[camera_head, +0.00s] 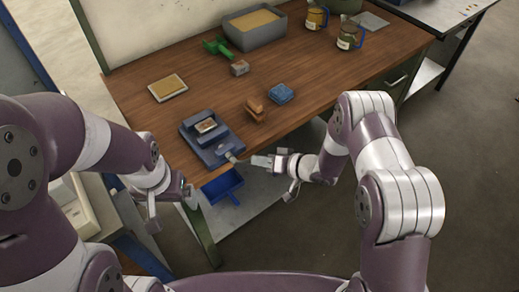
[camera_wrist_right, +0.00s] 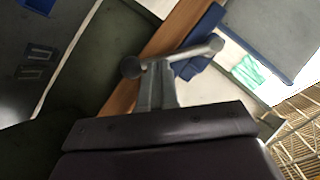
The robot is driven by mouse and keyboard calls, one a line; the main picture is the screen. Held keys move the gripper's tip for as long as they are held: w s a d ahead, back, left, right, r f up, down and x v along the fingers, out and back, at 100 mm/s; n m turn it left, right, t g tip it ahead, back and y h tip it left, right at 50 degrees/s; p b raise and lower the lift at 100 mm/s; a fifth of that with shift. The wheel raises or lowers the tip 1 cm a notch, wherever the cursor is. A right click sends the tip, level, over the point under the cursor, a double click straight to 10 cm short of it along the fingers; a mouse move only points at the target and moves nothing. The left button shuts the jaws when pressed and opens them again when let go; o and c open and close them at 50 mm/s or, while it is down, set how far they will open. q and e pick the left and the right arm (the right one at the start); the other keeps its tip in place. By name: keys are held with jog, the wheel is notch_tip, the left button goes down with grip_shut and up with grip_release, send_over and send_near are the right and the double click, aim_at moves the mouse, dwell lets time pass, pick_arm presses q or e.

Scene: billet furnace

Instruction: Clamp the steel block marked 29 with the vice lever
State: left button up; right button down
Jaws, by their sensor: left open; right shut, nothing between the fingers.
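The blue-grey vice (camera_head: 213,153) sits at the front edge of the wooden bench. A steel block (camera_head: 206,126) lies between its jaws; its mark is too small to read. The vice lever (camera_head: 231,157) sticks out at the vice's front right. In the right wrist view the lever (camera_wrist_right: 180,55) is a grey bar with rounded ends, across the fingertips. My right gripper (camera_head: 256,161) is shut and empty, its tips at or very near the lever; I cannot tell whether they touch. My left gripper (camera_head: 172,204) is open and empty, in front of the bench edge, left of the vice.
Another grey block (camera_head: 240,68) lies further back beside a green object (camera_head: 217,47). A brush (camera_head: 255,109), blue cloth (camera_head: 281,94) and pad (camera_head: 168,87) lie around the vice. A grey bin (camera_head: 255,27) and jars (camera_head: 348,34) stand behind. A blue drawer-like bin (camera_head: 222,185) hangs below the edge.

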jog(key=a+f+m+y+b, duration=0.1)
jog(key=m, duration=0.1)
jog(key=s+a+f+m+y+b, duration=0.1)
jog(key=f+y+b, duration=0.1)
jog(key=s+a+f+m+y+b, duration=0.1)
jog(key=m+y+b, duration=0.1)
jog(key=shift+f+m, duration=0.2)
jog(key=shift+m, duration=0.1)
jog(key=shift+s+a+f, duration=0.1)
jog(key=shift+s+a, duration=0.05)
jog(key=shift+s, duration=0.1)
dwell(0.6)
